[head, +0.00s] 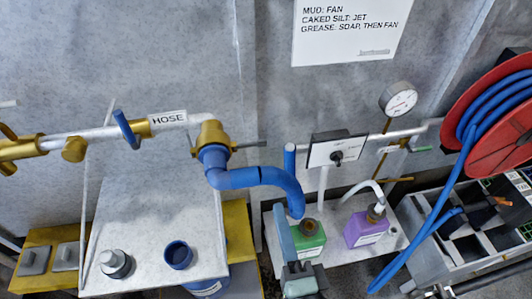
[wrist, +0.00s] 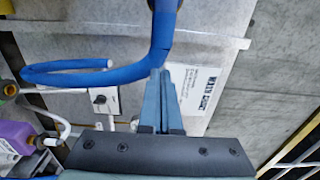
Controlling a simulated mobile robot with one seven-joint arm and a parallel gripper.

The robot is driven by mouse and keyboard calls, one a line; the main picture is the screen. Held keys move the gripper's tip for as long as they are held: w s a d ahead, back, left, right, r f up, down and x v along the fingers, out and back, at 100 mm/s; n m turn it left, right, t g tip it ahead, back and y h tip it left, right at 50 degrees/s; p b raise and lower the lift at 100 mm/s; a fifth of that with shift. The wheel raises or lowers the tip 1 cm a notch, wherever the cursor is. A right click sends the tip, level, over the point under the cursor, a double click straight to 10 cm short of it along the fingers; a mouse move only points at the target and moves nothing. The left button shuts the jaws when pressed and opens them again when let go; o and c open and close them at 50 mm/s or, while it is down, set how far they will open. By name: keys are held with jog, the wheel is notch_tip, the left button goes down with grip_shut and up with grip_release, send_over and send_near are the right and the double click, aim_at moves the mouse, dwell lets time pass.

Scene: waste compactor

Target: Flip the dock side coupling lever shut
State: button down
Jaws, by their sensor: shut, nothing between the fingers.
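A brass coupling (head: 209,135) joins the pipe marked HOSE to a blue hose (head: 265,176). A thin grey lever (head: 248,144) sticks out sideways to the right of this coupling; I cannot tell for sure that it is the dock side one. My gripper (head: 282,214) is below and right of the coupling, by the hanging hose end, apart from the lever. In the wrist view its fingers (wrist: 157,74) are together and empty, pointing up toward the hose.
A blue valve handle (head: 126,128) is on the pipe. A switch box (head: 337,150), green bottle (head: 308,240) and purple bottle (head: 366,227) are to the right. A red hose reel (head: 498,135) is at the far right.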

aim_at(262, 145)
jog(key=w+a+p, duration=0.1)
jog(key=w, duration=0.3)
jog(key=w+p, duration=0.2)
jog(key=w, duration=0.2)
jog(key=w+a+p, duration=0.1)
jog(key=w+p, duration=0.1)
jog(key=w, duration=0.2)
jog(key=shift+w+a+r, duration=0.1)
jog(key=shift+w+a, duration=0.2)
jog(key=shift+w, duration=0.1)
jog(key=shift+w+p, duration=0.35)
jog(key=shift+w, duration=0.15)
jog(key=shift+y+b, duration=0.3)
jog(key=shift+b, duration=0.05)
